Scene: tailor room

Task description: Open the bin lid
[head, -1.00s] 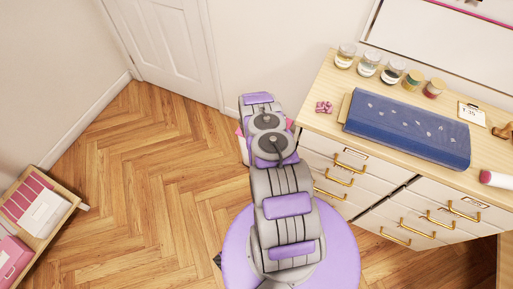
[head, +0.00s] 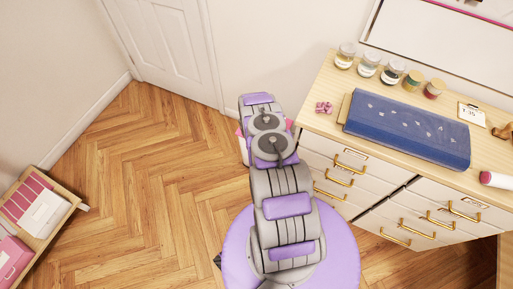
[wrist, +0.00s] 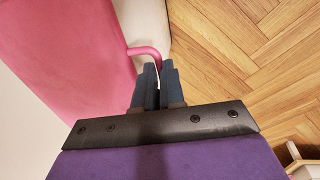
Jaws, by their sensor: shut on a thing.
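The bin is mostly hidden behind my arm in the head view, with a bit of its pink lid (head: 290,124) showing beside the arm. In the wrist view the pink lid (wrist: 75,50) fills the upper left and looks steeply tilted. The pale bin body (wrist: 147,20) shows at the top next to it. A thin curved pink handle (wrist: 146,50) comes off the lid. My gripper (wrist: 157,66) has its dark fingers close together, shut on this handle. The exact grip is partly hidden by the fingers.
A light wooden dresser (head: 325,123) stands right of my arm, with jars and a blue fabric roll (head: 410,128) on top. A white door (head: 165,50) is at the back left. A low shelf (head: 62,215) stands at far left. The wooden floor (head: 150,170) between is clear.

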